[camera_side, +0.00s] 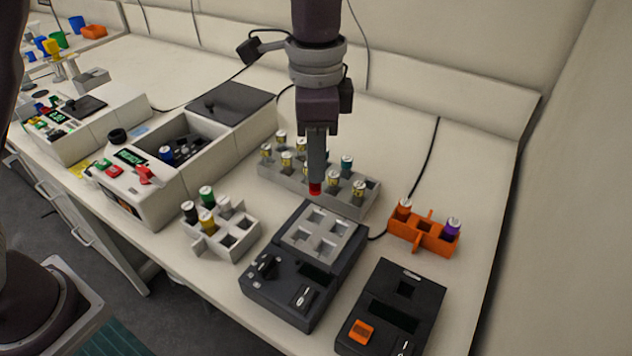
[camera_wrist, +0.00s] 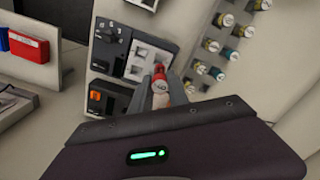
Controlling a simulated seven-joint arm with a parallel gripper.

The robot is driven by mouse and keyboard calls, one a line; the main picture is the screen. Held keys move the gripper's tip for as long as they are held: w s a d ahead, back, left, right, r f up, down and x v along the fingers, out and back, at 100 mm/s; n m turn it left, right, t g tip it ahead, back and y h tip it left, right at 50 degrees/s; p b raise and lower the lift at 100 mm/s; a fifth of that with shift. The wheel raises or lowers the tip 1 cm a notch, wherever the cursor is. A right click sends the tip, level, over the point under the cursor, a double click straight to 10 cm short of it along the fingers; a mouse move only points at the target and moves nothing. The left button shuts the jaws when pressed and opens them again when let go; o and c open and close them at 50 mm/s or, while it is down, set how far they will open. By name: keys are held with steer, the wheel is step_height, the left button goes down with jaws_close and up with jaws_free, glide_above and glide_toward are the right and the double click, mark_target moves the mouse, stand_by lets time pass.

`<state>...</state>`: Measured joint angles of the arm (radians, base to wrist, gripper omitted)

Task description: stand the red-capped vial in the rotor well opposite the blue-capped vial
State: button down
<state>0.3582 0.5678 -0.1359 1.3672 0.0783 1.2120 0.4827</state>
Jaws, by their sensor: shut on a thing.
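My gripper (camera_side: 316,185) is shut on the red-capped vial (camera_side: 315,188), whose red part shows at the fingertips, above or in front of the long grey rack. In the wrist view the gripper (camera_wrist: 162,92) has the red-capped vial (camera_wrist: 159,70) between its fingers. The blue-capped vial (camera_side: 166,153) stands in the rotor (camera_side: 184,151), inside the open chamber of the white centrifuge (camera_side: 128,191) at left. My gripper is well to the right of that chamber. The rotor wells are small and partly hidden by the chamber wall, so the opposite well is unclear.
The long grey rack (camera_side: 276,180) holds several vials. A small grey rack (camera_side: 226,250), a dark block device (camera_side: 275,285), an orange rack (camera_side: 408,236) and a black device (camera_side: 425,285) stand nearer. A dark-topped panel (camera_side: 235,101) lies behind the chamber.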

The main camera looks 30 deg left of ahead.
steer(key=shift+r, duration=0.35)
steer(key=w+a+n, duration=0.2)
steer(key=w+a, duration=0.2)
steer(key=a, duration=0.4)
steer(key=n, duration=0.7)
glide_above(188, 158)
steer(key=w+a, duration=0.2)
steer(key=w, duration=0.4)
step_height(188, 158, down, 3)
steer(key=shift+a+f, duration=0.15)
steer(key=shift+f, duration=1.95)
steer(key=shift+s+f, duration=0.1)
steer(key=shift+f, duration=0.8)
steer(key=shift+f, duration=1.1)
